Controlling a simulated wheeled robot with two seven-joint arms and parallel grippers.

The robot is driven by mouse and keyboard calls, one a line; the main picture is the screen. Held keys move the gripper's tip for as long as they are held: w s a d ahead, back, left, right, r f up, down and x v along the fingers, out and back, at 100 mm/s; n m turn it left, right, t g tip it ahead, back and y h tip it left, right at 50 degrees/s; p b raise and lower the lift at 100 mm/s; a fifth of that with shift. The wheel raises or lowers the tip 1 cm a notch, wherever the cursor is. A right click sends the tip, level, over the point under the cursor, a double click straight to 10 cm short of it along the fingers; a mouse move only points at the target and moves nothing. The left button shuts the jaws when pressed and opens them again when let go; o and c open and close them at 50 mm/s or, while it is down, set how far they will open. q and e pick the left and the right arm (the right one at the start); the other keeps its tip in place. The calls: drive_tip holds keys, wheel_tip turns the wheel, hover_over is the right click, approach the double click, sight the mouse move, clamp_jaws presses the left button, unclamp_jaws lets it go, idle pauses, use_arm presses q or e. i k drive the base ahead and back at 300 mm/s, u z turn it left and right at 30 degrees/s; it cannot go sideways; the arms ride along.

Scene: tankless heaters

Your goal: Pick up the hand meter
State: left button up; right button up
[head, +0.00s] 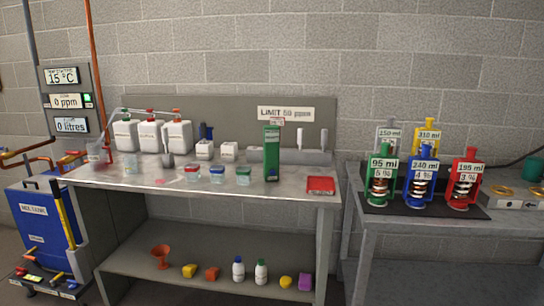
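No object in the head view carries a readable hand meter label, so I cannot tell for sure which one it is. Two slim white upright pieces (324,140) stand on a grey block at the back of the workbench (290,192). A flat red item (320,185) lies near the bench's front right corner. A tall green item (271,155) stands upright left of it. Neither of my grippers shows in this view.
White canisters (176,135) stand at the back left, with small labelled tubs (217,174) in front. A lower shelf (213,283) holds a funnel, bottles and coloured pieces. The right table (400,224) bears coloured labelled units (465,180). A blue unit (35,218) stands left.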

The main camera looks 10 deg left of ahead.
sight(271, 134)
drive_tip(key=u, duration=0.75)
drive_tip(key=i, duration=0.7)
drive_tip(key=u, duration=0.5)
drive_tip(key=i, duration=0.95)
drive_tip(key=z, duration=0.6)
